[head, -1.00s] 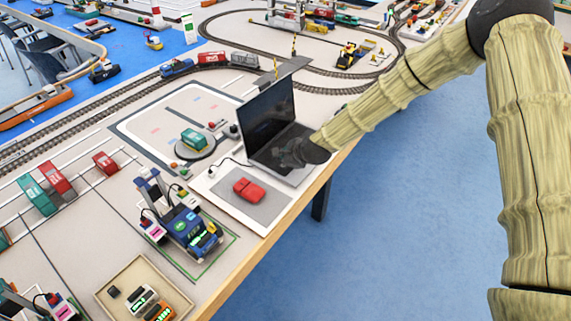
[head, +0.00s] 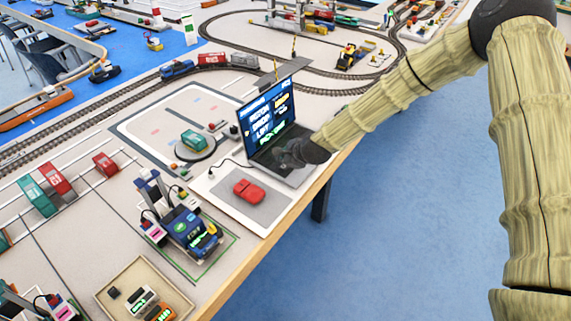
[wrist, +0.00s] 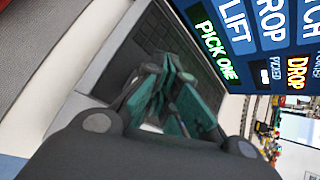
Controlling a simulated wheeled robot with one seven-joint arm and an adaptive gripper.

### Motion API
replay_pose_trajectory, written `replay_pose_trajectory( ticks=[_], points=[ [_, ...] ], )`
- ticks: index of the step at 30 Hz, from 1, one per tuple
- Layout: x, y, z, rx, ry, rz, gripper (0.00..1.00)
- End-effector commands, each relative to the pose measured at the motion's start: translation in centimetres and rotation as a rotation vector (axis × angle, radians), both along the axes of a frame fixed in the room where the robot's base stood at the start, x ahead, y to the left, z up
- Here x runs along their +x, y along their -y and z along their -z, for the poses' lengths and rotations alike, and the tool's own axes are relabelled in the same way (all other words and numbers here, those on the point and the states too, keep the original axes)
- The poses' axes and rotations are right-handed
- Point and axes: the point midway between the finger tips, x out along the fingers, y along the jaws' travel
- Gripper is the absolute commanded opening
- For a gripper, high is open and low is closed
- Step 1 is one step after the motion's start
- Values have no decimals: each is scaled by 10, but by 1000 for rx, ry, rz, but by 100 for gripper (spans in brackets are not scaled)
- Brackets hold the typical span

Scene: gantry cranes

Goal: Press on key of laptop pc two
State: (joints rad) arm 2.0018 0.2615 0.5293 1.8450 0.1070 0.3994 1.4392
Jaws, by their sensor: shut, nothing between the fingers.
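The laptop (head: 265,118) stands open on the table near its right edge. Its screen is lit, with large white words on blue and a green line of text. In the wrist view the lit screen (wrist: 212,48) shows words such as LIFT, DROP and PICK ONE, with the dark keyboard (wrist: 140,38) below it. My gripper (head: 286,156) is at the keyboard, shut and empty. In the wrist view its dark green fingers (wrist: 168,80) are over the keys and hide some of them. I cannot tell which key they touch.
A red mouse-like object (head: 248,190) lies on a grey pad in front of the laptop. A small blue crane vehicle (head: 190,228) stands at lower left. A round turntable with a green block (head: 194,139) is left of the laptop. Open blue floor (head: 400,220) lies right of the table.

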Motion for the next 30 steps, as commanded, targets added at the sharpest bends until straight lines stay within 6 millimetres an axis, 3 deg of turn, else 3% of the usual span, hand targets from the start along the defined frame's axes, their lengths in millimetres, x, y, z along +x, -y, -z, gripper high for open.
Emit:
replay_pose_trajectory(
  ticks=[17, 30],
  points=[
    [0, 0, -11, 0, 0, 0, 0],
    [0, 0, -43, 0, 1, 1, 0]
  ],
)
